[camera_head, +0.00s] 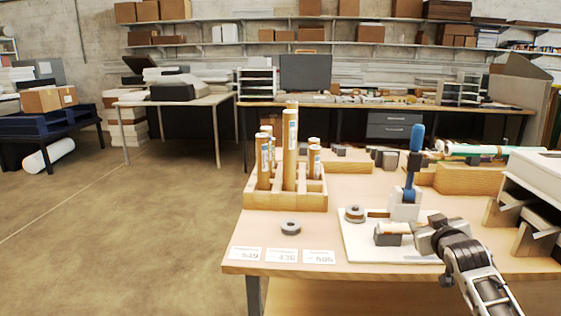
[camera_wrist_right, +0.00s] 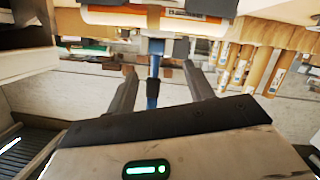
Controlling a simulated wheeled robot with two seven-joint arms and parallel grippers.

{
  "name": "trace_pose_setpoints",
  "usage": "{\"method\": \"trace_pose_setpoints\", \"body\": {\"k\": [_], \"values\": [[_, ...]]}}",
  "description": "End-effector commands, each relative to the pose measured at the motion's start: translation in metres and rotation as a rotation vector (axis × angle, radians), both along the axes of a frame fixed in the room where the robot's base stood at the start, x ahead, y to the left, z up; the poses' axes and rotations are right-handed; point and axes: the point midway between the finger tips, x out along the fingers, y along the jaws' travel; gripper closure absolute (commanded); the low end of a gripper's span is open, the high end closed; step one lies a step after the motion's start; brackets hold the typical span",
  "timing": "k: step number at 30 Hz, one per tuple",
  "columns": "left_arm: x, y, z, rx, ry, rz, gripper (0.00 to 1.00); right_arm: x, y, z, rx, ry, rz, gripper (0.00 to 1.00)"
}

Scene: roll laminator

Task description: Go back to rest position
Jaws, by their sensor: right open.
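My right gripper (camera_head: 428,232) is at the right front of the table, over the edge of a white board (camera_head: 365,248). In the right wrist view its two fingers (camera_wrist_right: 163,88) stand apart with nothing held between them. A blue-handled press (camera_head: 413,158) stands upright on the board just behind the gripper; its blue handle (camera_wrist_right: 153,85) shows beyond the fingers in the wrist view. A small roll on a dark holder (camera_head: 390,234) sits just left of the gripper; I cannot tell if they touch. My left gripper is out of view.
A wooden rack (camera_head: 285,201) with several upright tubes stands at the table's left. A grey ring (camera_head: 291,228) and labelled white cards (camera_head: 282,255) lie in front. A white machine (camera_head: 535,180) is close at right. The floor at left (camera_head: 130,230) is clear.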

Motion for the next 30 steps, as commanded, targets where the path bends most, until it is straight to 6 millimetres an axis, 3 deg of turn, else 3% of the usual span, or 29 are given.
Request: {"method": "trace_pose_setpoints", "body": {"k": [4, 6, 11, 14, 17, 22, 27, 30], "values": [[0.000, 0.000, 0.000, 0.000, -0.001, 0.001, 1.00, 0.006, 0.009, 0.040, -0.037, -0.221, 0.048, 0.48], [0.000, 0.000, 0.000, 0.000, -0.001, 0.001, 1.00, -0.009, 0.023, 0.002, -0.024, -0.162, 0.068, 0.48], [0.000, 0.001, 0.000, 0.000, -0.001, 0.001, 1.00, -0.044, 0.052, -0.058, 0.002, -0.078, 0.111, 0.48], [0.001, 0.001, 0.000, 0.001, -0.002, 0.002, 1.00, -0.076, 0.073, -0.101, 0.028, -0.014, 0.142, 0.48], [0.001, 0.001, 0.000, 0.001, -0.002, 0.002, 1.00, -0.120, 0.098, -0.147, 0.064, 0.063, 0.175, 0.48], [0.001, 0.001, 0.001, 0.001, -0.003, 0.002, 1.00, -0.220, 0.143, -0.215, 0.152, 0.210, 0.221, 0.48], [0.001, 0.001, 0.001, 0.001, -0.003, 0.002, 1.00, -0.315, 0.178, -0.250, 0.243, 0.337, 0.238, 0.48], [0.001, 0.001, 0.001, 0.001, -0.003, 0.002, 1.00, -0.354, 0.189, -0.258, 0.281, 0.389, 0.236, 0.48]]}}
